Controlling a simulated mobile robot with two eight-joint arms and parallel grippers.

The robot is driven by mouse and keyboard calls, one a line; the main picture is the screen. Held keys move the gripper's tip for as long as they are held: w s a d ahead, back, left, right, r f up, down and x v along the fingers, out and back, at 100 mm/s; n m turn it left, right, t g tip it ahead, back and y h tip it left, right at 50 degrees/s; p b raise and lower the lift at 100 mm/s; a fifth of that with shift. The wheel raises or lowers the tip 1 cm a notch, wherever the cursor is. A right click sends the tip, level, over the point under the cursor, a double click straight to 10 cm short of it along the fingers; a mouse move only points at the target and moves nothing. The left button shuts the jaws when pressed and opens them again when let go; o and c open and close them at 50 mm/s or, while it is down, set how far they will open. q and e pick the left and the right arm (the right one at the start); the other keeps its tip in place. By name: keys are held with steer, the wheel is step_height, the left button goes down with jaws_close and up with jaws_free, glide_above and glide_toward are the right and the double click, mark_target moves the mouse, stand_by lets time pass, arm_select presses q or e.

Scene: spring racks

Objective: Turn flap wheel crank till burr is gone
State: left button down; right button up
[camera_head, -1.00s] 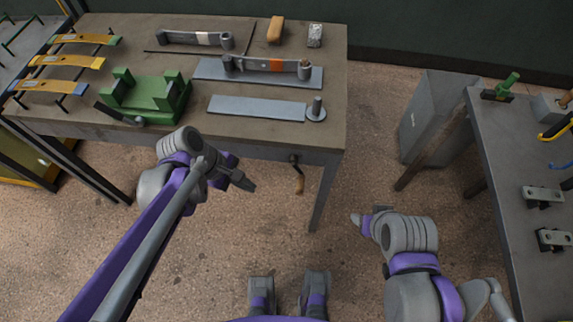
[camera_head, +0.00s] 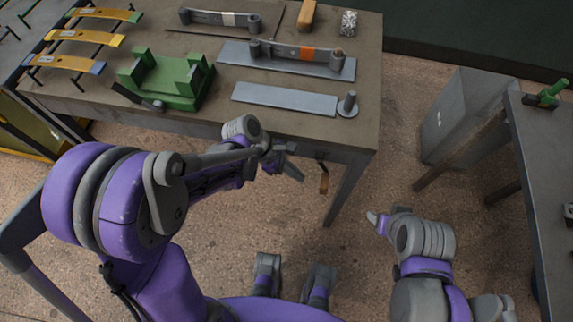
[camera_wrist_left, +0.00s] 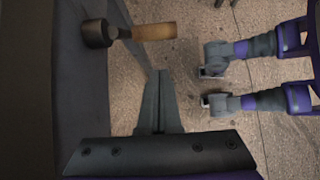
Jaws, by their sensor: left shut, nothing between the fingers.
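A crank with a wooden handle (camera_head: 324,180) hangs below the table's front edge. It also shows in the left wrist view, where the handle (camera_wrist_left: 154,31) sticks out from a dark round hub (camera_wrist_left: 97,33). My left gripper (camera_head: 298,175) is shut and empty, just left of the crank. In the left wrist view its closed fingers (camera_wrist_left: 160,78) are below the handle and apart from it. My right gripper (camera_head: 372,218) is out to the right over the floor, away from the crank; its jaws are too small to judge. I cannot make out a flap wheel or a burr.
A grey cabinet (camera_head: 465,115) stands right.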

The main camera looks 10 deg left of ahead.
arm_select(q)
steer(key=d, duration=0.2)
steer(key=d+f, duration=0.1)
steer(key=d, duration=0.1)
steer(key=shift+d, duration=0.1)
arm_select(e)
steer(key=shift+r, duration=0.1)
arm_select(q)
steer(key=shift+d+h+b, duration=0.2)
steer(key=shift+h+b, duration=0.3)
steer(key=shift+b, duration=0.05)
arm_select(e)
steer(key=shift+a+f, duration=0.7)
steer(key=shift+f, duration=0.05)
